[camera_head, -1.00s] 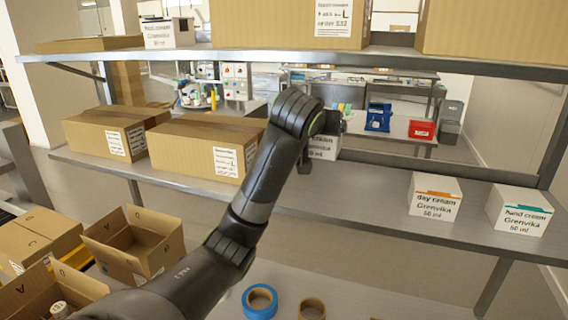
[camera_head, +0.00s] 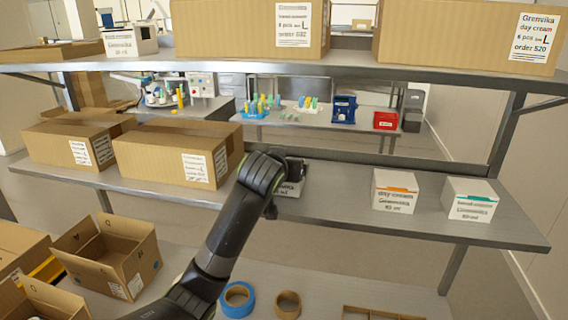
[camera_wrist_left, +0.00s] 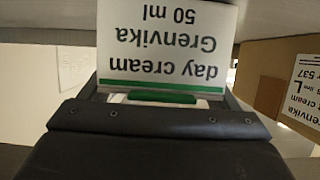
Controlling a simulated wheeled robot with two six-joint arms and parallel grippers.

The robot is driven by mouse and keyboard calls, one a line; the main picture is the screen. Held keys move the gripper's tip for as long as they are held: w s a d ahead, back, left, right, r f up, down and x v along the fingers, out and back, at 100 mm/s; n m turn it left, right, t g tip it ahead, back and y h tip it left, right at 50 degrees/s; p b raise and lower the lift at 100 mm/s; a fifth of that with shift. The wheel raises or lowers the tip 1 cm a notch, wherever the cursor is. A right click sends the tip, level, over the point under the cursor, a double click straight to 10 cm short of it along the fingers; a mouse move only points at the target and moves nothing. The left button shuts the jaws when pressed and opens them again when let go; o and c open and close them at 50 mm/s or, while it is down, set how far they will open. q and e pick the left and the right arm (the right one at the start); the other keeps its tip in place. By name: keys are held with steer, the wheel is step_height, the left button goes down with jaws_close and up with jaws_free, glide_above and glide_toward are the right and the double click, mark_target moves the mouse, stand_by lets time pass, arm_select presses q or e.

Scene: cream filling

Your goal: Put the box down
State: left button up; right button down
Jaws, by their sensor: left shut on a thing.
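My left gripper (camera_head: 287,180) reaches in over the middle shelf and is shut on a small white box (camera_head: 289,190), mostly hidden behind the gripper in the head view. In the left wrist view the held box (camera_wrist_left: 165,42) shows a "day cream Grenvika 50 ml" label with a green stripe, upside down in the picture. It is low at the middle shelf (camera_head: 325,205); I cannot tell whether its base touches. My right gripper is not in view.
Two white boxes, one with an orange stripe (camera_head: 395,191) and one with a teal stripe (camera_head: 469,199), stand right of the held box. Brown cartons (camera_head: 178,152) stand to its left. The upper shelf (camera_head: 350,62) runs above. Bare shelf lies between held box and orange-striped box.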

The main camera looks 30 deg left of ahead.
arm_select(q)
steer(key=shift+w+f, duration=0.1)
steer(key=shift+f, duration=0.05)
steer(key=o, duration=0.8)
steer(key=shift+o, duration=0.2)
steer(key=b+v, duration=0.4)
steer(key=v, duration=0.8)
steer(key=shift+r, duration=0.25)
